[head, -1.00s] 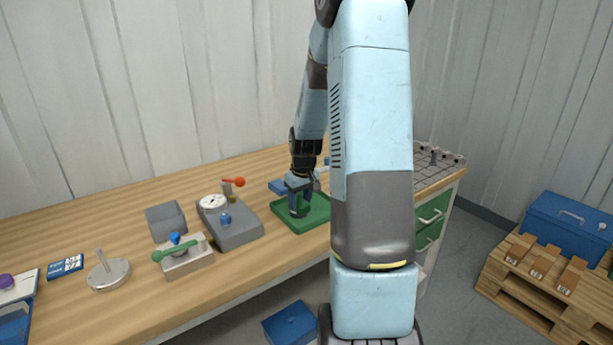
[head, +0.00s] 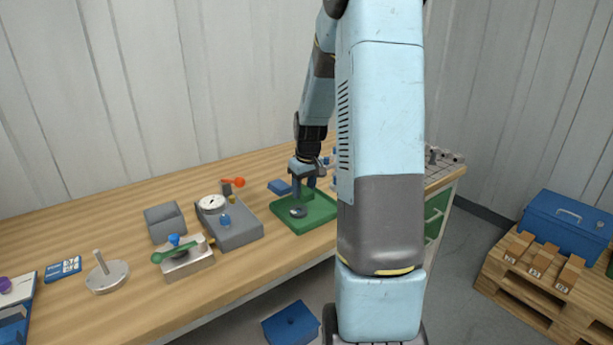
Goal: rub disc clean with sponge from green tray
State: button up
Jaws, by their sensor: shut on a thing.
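The green tray (head: 318,221) lies on the wooden bench, just left of my upright arm. A grey round disc (head: 298,212) lies in its left part. My gripper (head: 303,194) points down above the tray, a little behind the disc. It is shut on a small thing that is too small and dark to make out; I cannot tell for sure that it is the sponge. A metal disc with an upright rod (head: 107,277) stands at the bench's left part.
A blue block (head: 279,187) lies behind the tray. A grey unit with a dial (head: 230,228), a grey bin (head: 165,222) and a block with a green lever (head: 188,262) stand to the left. My arm hides the bench to the right. Bare wood lies in front of the tray.

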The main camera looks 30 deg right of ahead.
jog(key=shift+r, duration=2.05)
